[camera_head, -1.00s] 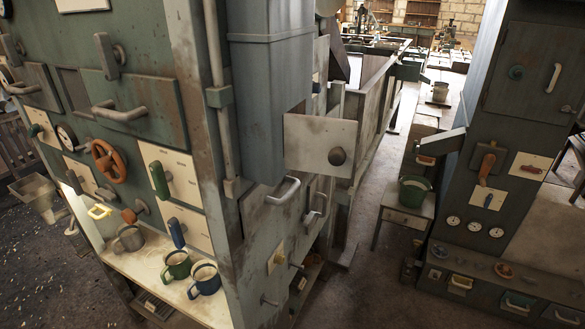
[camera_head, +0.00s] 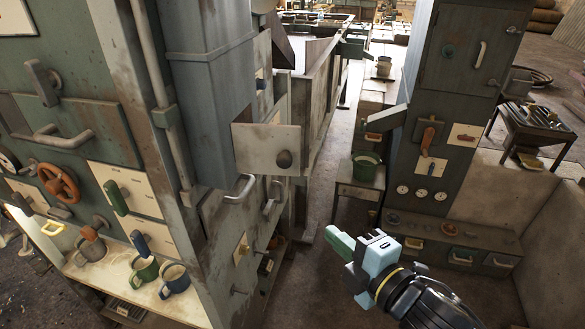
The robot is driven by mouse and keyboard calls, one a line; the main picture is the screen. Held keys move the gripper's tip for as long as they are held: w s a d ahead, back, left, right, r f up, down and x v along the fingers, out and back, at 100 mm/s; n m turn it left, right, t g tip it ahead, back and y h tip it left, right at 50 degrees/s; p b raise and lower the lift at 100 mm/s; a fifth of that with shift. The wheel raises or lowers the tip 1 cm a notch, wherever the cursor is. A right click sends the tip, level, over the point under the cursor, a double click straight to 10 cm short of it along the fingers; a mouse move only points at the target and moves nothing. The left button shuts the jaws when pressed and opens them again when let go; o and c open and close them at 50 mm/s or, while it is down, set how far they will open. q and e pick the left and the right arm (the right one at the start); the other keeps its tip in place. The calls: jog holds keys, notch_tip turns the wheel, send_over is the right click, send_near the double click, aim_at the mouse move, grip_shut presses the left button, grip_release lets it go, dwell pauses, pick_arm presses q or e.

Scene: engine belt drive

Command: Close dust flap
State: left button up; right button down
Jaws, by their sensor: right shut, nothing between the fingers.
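A pale, stained panel with a dark round knob, which looks like the dust flap (camera_head: 255,137), juts out to the right from beside the grey vertical duct (camera_head: 212,90) on the large cabinet. It stands swung out from the cabinet side. My right gripper (camera_head: 341,243) is at the lower right, with its teal fingers shut and empty. It is below and to the right of the flap in the picture, clear of it, over the aisle. My left gripper is not in view.
Handles project from the cabinet side under the flap, including a grey bar handle (camera_head: 240,190). Mugs (camera_head: 174,281) stand on a shelf at lower left. A second machine (camera_head: 440,100) and a green bucket (camera_head: 365,167) stand right of the open aisle.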

jog(key=s+a+r+n+y, duration=0.25)
jog(key=s+r, duration=0.25)
jog(key=r, duration=0.3)
jog(key=p, duration=0.2)
send_near(280, 165)
jog(key=w+a, duration=0.3)
jog(key=a, duration=0.1)
jog(key=shift+w+n, duration=0.25)
jog(key=shift+w, duration=0.55)
jog(key=shift+d, duration=0.2)
